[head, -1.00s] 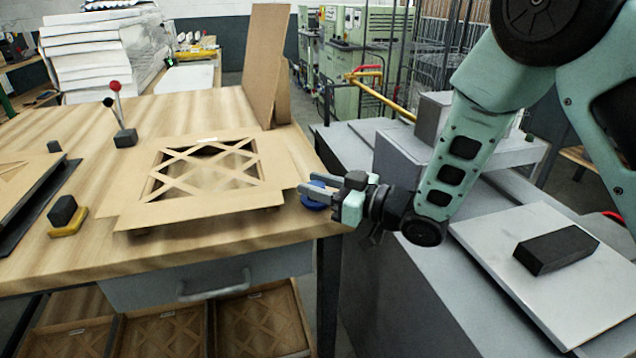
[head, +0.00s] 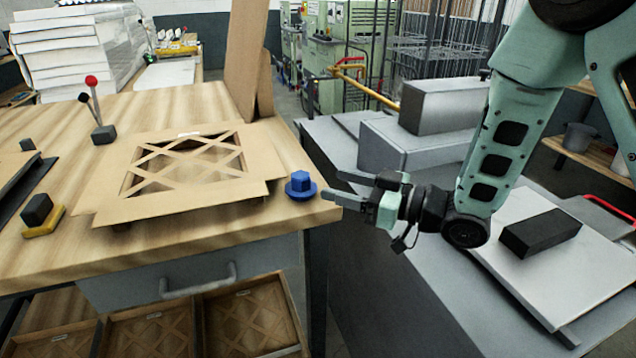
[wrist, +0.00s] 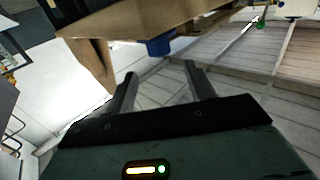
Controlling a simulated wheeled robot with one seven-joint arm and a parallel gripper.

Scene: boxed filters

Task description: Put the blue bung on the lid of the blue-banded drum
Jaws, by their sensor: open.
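The blue bung (head: 301,186), a hex-headed plug on a wide round flange, sits upright on the wooden table near its right front corner. My gripper (head: 333,185) is open and empty just right of the bung, its fingers pointing left towards it, with a small gap between. In the wrist view the bung (wrist: 160,45) shows at the table edge, beyond and between the open fingers (wrist: 160,72). I cannot make out a blue-banded drum in any view.
A cardboard filter frame (head: 185,170) lies left of the bung. A lever with a red knob (head: 98,110) and a dark block on a yellow base (head: 40,212) stand farther left. A grey bench (head: 400,265) carrying a black block (head: 540,233) is at right.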

